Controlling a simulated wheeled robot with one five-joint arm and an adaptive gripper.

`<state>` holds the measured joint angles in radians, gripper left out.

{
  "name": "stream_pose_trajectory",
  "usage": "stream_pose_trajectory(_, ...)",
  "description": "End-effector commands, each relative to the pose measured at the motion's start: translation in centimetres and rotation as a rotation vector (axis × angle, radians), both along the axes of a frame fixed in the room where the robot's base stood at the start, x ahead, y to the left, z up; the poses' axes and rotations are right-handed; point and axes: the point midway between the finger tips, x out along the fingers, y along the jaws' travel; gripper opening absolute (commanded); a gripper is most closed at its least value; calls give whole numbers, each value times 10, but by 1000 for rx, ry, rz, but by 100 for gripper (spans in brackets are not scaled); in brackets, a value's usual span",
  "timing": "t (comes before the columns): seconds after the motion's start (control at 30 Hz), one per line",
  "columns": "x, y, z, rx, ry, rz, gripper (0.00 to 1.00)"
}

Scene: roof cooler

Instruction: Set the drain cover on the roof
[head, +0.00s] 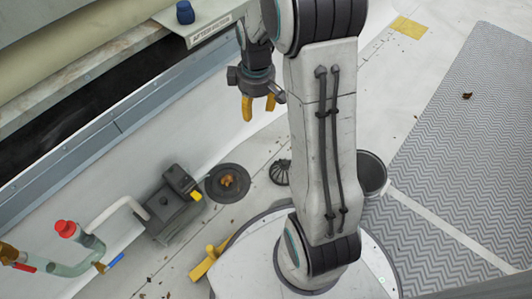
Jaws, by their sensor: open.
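A dark, ribbed, round drain cover (280,172) sits on the pale roof (235,225), partly beside my arm's edge in the picture. Left of it is a round black drain (228,183) with brown leaves in its middle. The cover and the drain are apart. My gripper (259,106) hangs above and behind them in the picture, its yellow fingertips apart with nothing between them. Its height above the roof is hard to tell.
A dark bucket (373,176) stands behind my arm. A grey pump-like box (172,210) and pipes with a red cap (66,229) stand at left. A yellow tool (207,262) lies near my base. A ledge (205,22) holds a blue knob (185,12). A grey walkway mat (470,140) lies right.

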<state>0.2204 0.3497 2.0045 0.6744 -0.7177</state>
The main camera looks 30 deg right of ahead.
Motion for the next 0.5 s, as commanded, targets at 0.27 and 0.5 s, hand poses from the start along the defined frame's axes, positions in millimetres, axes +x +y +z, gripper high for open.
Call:
stream_pose_trajectory(0.27,-87,51,68,36,-50,-220,47)
stream_pose_trajectory(0.5,-154,75,88,72,-76,-376,47)
